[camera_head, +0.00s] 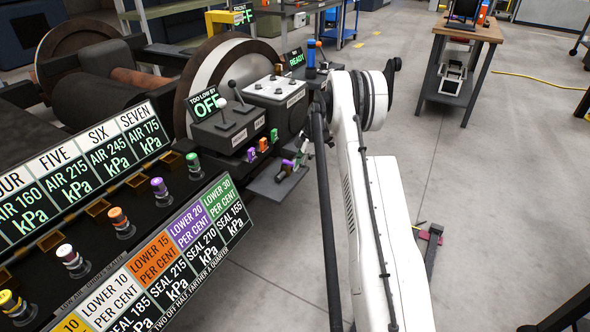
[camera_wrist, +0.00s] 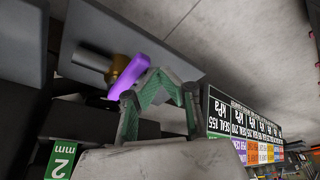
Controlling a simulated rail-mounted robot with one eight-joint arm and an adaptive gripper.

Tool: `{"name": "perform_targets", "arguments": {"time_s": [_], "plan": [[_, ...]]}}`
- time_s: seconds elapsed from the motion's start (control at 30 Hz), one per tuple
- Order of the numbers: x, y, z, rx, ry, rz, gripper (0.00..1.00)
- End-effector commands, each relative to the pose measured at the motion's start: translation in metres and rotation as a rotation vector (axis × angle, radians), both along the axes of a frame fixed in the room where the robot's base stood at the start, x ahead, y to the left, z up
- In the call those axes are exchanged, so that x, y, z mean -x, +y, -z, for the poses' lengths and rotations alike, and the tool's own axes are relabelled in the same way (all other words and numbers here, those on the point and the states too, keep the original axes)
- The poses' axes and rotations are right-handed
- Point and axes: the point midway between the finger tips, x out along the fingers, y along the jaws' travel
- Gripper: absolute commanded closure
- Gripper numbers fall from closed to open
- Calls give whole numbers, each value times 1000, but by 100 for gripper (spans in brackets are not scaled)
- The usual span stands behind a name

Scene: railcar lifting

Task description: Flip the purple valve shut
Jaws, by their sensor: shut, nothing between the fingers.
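The purple valve has a flat purple handle (camera_wrist: 128,76) on a brass-coloured body with a grey pipe stub, in the wrist view. In the head view its purple handle (camera_head: 288,162) shows small, low beside the control boxes, above a grey plate. My gripper (camera_wrist: 155,78) has green fingers drawn together, with nothing between them. Its tips are right beside the purple handle, on its right in the wrist view; I cannot tell whether they touch. In the head view my arm hides part of this area.
A slanted panel (camera_head: 130,250) with labels and several coloured knobs fills the lower left. Control boxes (camera_head: 228,128) with levers and an OFF display stand behind the valve. A large wheel (camera_head: 222,72) is behind them. Open floor (camera_head: 490,200) lies to the right.

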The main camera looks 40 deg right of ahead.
Motion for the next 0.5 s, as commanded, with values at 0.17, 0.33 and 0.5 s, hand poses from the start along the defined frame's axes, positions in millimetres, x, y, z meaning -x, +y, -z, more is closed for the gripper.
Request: {"name": "perform_targets", "arguments": {"time_s": [0.17,0.33,0.5], "plan": [[-1,-8,0,1,0,2,100],[-1,-13,0,4,-2,4,100],[-2,-15,0,5,-3,6,100]]}}
